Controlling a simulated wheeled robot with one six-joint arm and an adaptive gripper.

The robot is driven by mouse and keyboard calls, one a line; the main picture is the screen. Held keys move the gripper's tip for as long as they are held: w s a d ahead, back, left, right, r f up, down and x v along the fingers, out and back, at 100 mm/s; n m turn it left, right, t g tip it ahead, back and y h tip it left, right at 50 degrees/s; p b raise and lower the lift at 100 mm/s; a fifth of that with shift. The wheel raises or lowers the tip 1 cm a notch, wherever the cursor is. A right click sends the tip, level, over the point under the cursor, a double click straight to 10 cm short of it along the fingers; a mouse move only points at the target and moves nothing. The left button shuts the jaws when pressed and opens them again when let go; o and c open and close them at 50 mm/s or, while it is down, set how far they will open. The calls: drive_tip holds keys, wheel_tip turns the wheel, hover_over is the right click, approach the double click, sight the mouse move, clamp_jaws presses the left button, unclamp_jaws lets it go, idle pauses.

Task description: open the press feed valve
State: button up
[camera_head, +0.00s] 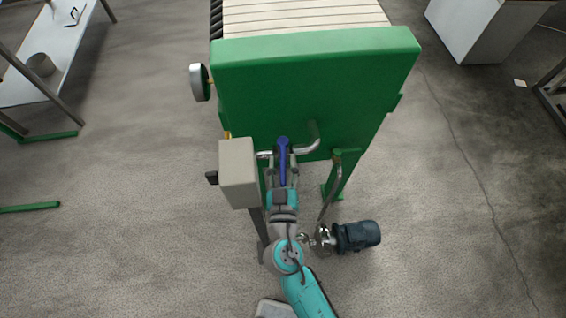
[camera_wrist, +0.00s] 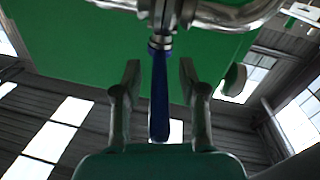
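The press feed valve (camera_wrist: 165,14) sits on a shiny metal pipe (camera_head: 308,146) in front of the green press plate (camera_head: 315,85). Its blue lever handle (camera_head: 283,142) runs from the valve back toward my arm. In the wrist view the blue handle (camera_wrist: 159,95) hangs down from the valve stem between my fingers. My gripper (camera_wrist: 160,70) is open, with one finger on each side of the handle and a visible gap on both sides. In the head view my gripper (camera_head: 283,155) is at the handle, and partly covers the valve area.
A grey box (camera_head: 238,172) on a post stands close left of my arm. A dark blue motor with pump (camera_head: 358,236) is on the floor to the right, with a pipe (camera_head: 333,190) rising from it. A round gauge (camera_head: 199,82) sticks out left of the press. Open floor lies on both sides.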

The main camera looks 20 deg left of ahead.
drive_tip(key=shift+s, duration=0.1)
drive_tip(key=v, duration=1.2)
